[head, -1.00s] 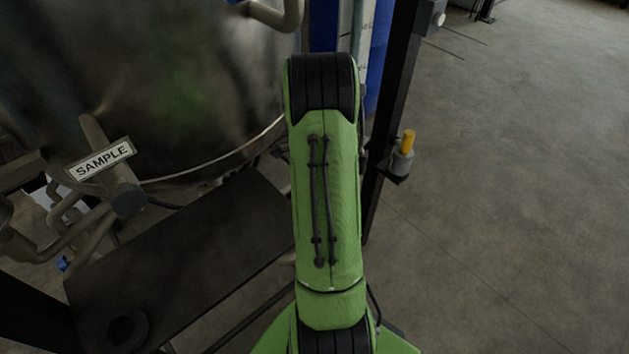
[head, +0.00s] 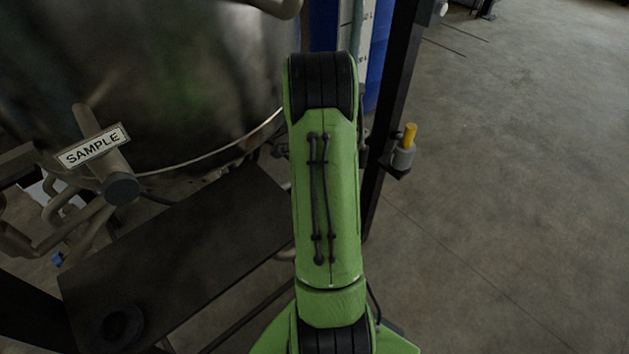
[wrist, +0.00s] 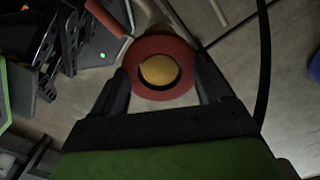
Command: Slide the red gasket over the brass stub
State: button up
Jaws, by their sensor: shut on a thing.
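My gripper (wrist: 160,88) shows in the wrist view, its two dark fingers shut on the red gasket (wrist: 134,77). The gasket is a flat ring facing the camera. The round brass end of the stub (wrist: 158,70) shows through its hole, with a dark crescent below it. I cannot tell whether the ring is around the stub or still apart from it along the line of sight. In the head view my green arm hides the gripper and gasket. A yellow cylinder (head: 410,134) in a grey holder stands right of the arm; I cannot tell whether it is the stub.
A large metal vessel (head: 190,80) with pipes and a SAMPLE sign (head: 93,146) fills the left. A dark flat plate (head: 190,255) lies below it. A black post (head: 392,110) stands right of my arm. A red bar (wrist: 106,17) is near the gasket. Floor at right is clear.

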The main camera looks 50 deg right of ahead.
jog(key=shift+f+b, duration=2.3)
jog(key=shift+f, duration=0.9)
jog(key=o, duration=1)
jog(key=shift+r, duration=0.1)
notch_tip(320, 180, up, 16)
jog(key=p, duration=0.6)
jog(key=shift+f, duration=0.2)
